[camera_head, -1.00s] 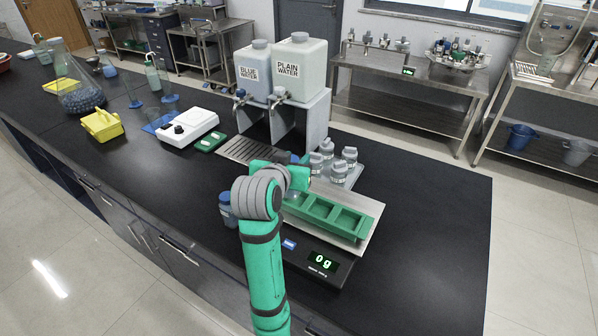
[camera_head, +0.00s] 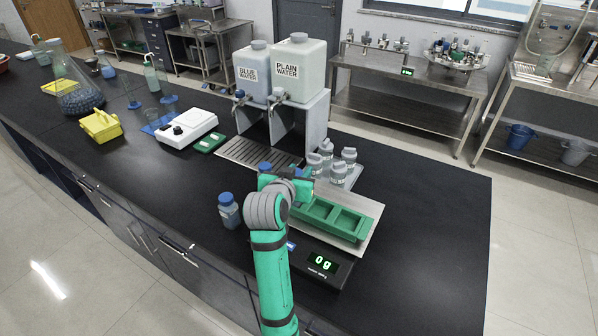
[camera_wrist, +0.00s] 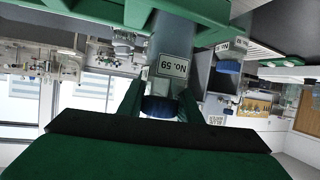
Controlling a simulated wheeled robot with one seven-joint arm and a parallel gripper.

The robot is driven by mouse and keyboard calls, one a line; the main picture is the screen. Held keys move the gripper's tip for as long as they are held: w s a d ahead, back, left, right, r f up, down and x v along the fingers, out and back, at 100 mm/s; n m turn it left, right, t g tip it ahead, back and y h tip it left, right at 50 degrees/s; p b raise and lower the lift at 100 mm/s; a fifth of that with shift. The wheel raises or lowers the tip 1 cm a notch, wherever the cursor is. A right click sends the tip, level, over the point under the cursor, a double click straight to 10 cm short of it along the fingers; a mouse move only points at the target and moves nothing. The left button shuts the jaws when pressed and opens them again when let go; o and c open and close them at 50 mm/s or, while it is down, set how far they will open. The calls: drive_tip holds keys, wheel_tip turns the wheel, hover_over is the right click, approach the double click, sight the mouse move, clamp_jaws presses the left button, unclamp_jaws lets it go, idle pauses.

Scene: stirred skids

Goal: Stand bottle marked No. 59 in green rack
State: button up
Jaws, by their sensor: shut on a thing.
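My gripper (camera_wrist: 160,100) is shut on the bottle marked No. 59 (camera_wrist: 177,42), a grey bottle with a blue cap and a white label. In the head view my gripper (camera_head: 285,181) is beside the left end of the green rack (camera_head: 345,222), and my arm hides most of the held bottle. The rack has square compartments and lies on the steel plate of the scale. Green rack parts show at the top of the wrist view, close to the bottle. I cannot tell whether the bottle is inside a compartment.
The scale display (camera_head: 322,264) reads 0 g. A blue-capped bottle (camera_head: 229,212) stands left of my arm. Several grey-capped bottles (camera_head: 338,172) stand behind the rack. Two water containers (camera_head: 299,68) stand on a grey stand. The bench right of the scale is clear.

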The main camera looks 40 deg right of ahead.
drive_tip(key=o, duration=1.1)
drive_tip(key=v, duration=1.2)
drive_tip(key=shift+s, duration=0.15)
